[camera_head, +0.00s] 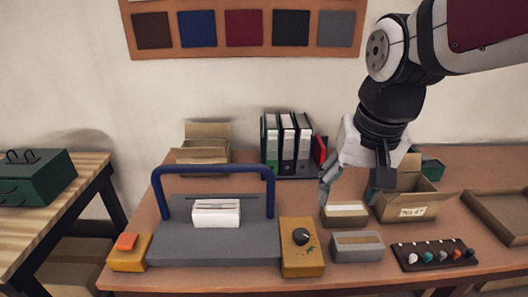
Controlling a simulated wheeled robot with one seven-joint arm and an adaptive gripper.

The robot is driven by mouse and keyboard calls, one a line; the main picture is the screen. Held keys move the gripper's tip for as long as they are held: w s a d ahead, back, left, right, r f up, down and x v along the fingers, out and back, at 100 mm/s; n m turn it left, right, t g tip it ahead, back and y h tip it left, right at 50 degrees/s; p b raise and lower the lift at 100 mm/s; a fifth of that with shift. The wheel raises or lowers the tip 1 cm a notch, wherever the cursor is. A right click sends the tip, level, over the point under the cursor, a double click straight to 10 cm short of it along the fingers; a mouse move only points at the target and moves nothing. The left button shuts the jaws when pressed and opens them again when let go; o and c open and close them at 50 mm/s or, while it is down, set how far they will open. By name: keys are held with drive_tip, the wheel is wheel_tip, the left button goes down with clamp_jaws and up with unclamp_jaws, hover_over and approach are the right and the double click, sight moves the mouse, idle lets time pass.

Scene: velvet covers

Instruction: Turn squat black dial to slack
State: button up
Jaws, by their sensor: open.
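A squat black dial (301,236) sits on top of a yellow box (303,262) near the front edge of the table, with a pale mark on the dial. Small green and dark marks show on the box below the dial; I cannot read them. My gripper (352,196) hangs from the upper right, pointing down, its fingers spread and empty. It is to the right of the dial and farther back, apart from it, over the small cardboard boxes. Nothing hides the dial.
A grey machine (190,250) with a blue hoop handle (214,170) stands left of the yellow box. Binders (288,143) and open cartons (407,207) stand behind.

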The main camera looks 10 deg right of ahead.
drive_tip(key=w+a+f+m+g, duration=0.1)
drive_tip(key=w+f+m, duration=0.1)
drive_tip(key=w+f, duration=0.45)
drive_tip(key=m+g+b, duration=0.1)
drive_tip(key=m+g, duration=0.1)
hover_over(301, 233)
wheel_tip(301, 233, down, 6)
wheel_tip(301, 233, down, 14)
drive_tip(key=shift+r, duration=0.25)
drive_tip(key=shift+c, duration=0.5)
drive_tip(key=c, duration=1.1)
